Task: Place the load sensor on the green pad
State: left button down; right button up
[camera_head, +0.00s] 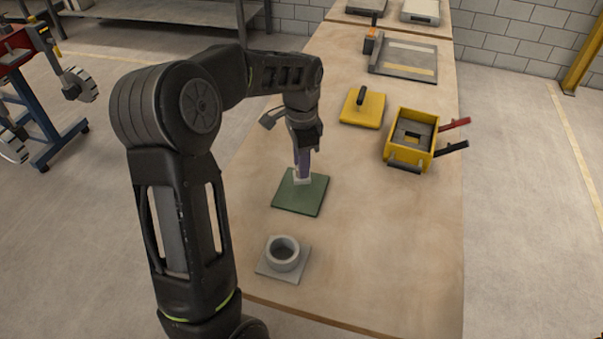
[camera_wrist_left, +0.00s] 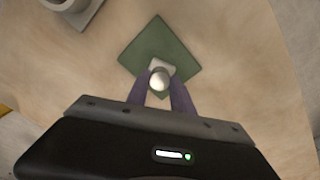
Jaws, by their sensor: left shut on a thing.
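The green pad (camera_head: 309,201) lies flat on the wooden table, and it also shows in the left wrist view (camera_wrist_left: 185,57). My left gripper (camera_head: 302,172) is over the pad's far part, pointing down. Its purple fingers are shut on the load sensor (camera_wrist_left: 159,78), a small pale piece with a rounded silver top and a light block base. The sensor's base (camera_head: 302,181) shows at the fingertips over the pad in the head view. I cannot tell whether it touches the pad. My right gripper is not in view.
A grey ring on a square plate (camera_head: 268,267) stands in front of the pad. Behind it are a yellow block with a black handle (camera_head: 354,112), a yellow box with red and black handles (camera_head: 398,143), and a grey plate (camera_head: 388,68). The table's right front is clear.

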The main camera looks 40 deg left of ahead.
pick_arm(q)
jog(key=shift+f, duration=1.95)
jog(key=shift+f, duration=0.2)
jog(key=c, duration=1.1)
grip_release()
jog(key=shift+r, duration=0.1)
jog(key=shift+r, duration=0.1)
notch_tip(320, 180, up, 12)
jog(key=shift+r, duration=0.1)
jog(key=shift+s, duration=0.1)
